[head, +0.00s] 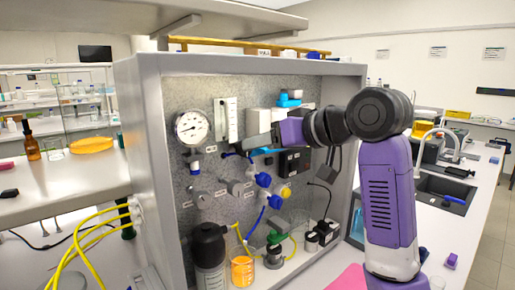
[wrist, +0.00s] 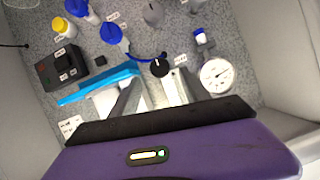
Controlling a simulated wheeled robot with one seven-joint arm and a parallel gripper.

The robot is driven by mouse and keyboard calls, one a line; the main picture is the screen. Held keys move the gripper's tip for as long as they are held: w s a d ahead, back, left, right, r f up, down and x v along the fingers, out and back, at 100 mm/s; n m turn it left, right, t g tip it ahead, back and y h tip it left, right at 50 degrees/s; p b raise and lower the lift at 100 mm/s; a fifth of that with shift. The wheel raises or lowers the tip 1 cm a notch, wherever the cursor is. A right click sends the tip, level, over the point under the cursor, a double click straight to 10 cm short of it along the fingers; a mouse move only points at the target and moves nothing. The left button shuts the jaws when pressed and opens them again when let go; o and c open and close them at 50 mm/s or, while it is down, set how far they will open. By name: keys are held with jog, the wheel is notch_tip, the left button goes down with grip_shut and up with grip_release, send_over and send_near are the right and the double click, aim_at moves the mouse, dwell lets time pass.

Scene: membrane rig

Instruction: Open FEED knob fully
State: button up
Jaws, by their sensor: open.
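A panel (head: 175,95) carries knobs, valves and a gauge; its labels are too small to read, so I cannot tell for sure which knob is FEED. A round black knob with a white mark (wrist: 159,67) shows in the wrist view, just beyond my fingertips and roughly in line with the gap between them. My gripper (wrist: 155,88) is open and empty, and its fingers point at the panel. In the head view my gripper (head: 264,141) is in front of the upper middle of the panel and hides part of it. I cannot tell whether a finger touches anything.
A pressure gauge (wrist: 217,75) is right of the fingers in the wrist view. Blue valves (wrist: 112,33), a grey knob (wrist: 153,13) and a black box (wrist: 60,66) are around them. Bottles and an orange-filled beaker (head: 242,270) stand below the panel.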

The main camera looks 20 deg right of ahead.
dwell(0.4)
notch_tip(320, 180, up, 7)
jog(key=w+d+t, duration=0.1)
jog(key=d+t, duration=0.1)
jog(key=t, duration=0.2)
jog(key=s+d+f+m+t+h, duration=0.1)
jog(key=s+f+m+t+h, duration=0.1)
jog(key=s+f, duration=0.45)
jog(key=s+f+m+t+h, duration=0.1)
jog(key=s+f+m+h, duration=0.15)
jog(key=f, duration=0.75)
jog(key=s+d+f+m+t+h, duration=0.1)
jog(key=s+f+t+h, duration=0.1)
jog(key=s+f, duration=0.5)
jog(key=s+a+f+n+g, duration=0.1)
jog(key=s+a+f+g, duration=0.1)
jog(key=s+f, duration=0.4)
jog(key=s+a+f+n+g+y, duration=0.1)
jog(key=s+f, duration=0.6)
jog(key=s, duration=0.9)
jog(key=s+a+f+n+g, duration=0.1)
jog(key=s+a+f+g, duration=0.2)
jog(key=s, duration=0.9)
notch_tip(320, 180, down, 4)
jog(key=shift+a+r+g, duration=0.1)
jog(key=shift+a+g, duration=0.15)
jog(key=shift+g, duration=0.15)
